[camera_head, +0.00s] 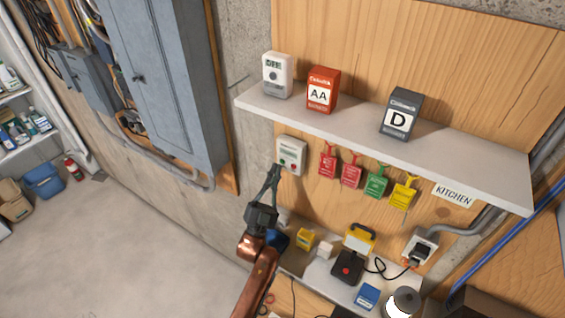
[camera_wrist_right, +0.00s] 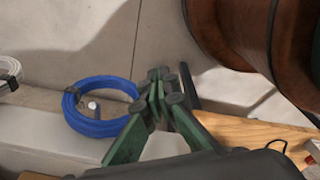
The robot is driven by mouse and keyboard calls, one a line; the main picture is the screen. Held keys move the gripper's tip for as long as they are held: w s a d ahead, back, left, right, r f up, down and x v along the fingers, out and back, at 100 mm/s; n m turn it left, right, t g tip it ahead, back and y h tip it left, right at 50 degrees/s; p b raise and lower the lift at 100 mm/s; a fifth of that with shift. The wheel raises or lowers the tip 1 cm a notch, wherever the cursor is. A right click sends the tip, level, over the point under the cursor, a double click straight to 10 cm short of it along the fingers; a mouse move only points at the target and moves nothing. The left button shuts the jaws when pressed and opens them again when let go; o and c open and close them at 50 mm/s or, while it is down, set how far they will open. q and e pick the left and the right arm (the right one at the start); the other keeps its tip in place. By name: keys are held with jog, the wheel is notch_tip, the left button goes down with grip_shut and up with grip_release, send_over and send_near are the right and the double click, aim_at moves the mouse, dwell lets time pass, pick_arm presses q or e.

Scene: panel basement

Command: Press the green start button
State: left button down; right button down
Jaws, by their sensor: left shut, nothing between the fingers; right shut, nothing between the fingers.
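A small pale control box (camera_head: 291,153) is fixed to the wooden board below the shelf. A green spot shows on its face near its lower left, with a red spot close by; the details are small. My left gripper (camera_head: 277,168) reaches up from below, its fingers shut and empty. Its tips are at the lower left edge of the box, beside the green spot; I cannot tell whether they touch it. My right gripper (camera_wrist_right: 158,78) is shut and empty in the right wrist view, near a blue cable coil (camera_wrist_right: 78,126). It does not show in the head view.
Above the box is a shelf (camera_head: 350,135) with a white device (camera_head: 277,75), a red AA box (camera_head: 321,92) and a grey D box (camera_head: 400,114). Several coloured tags hang right of the box.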

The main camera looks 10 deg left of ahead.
pick_arm(q)
jog(key=shift+w, duration=0.15)
jog(key=shift+w+d, duration=0.15)
jog(key=shift+w, duration=0.1)
dwell(0.3)
jog(key=shift+w+d+b, duration=0.15)
jog(key=shift+w+b, duration=0.25)
dwell(0.5)
jog(key=shift+s, duration=0.15)
jog(key=shift+s+a, duration=0.2)
jog(key=shift+s, duration=0.2)
jog(key=shift+s+a, duration=0.1)
jog(key=shift+s, duration=0.1)
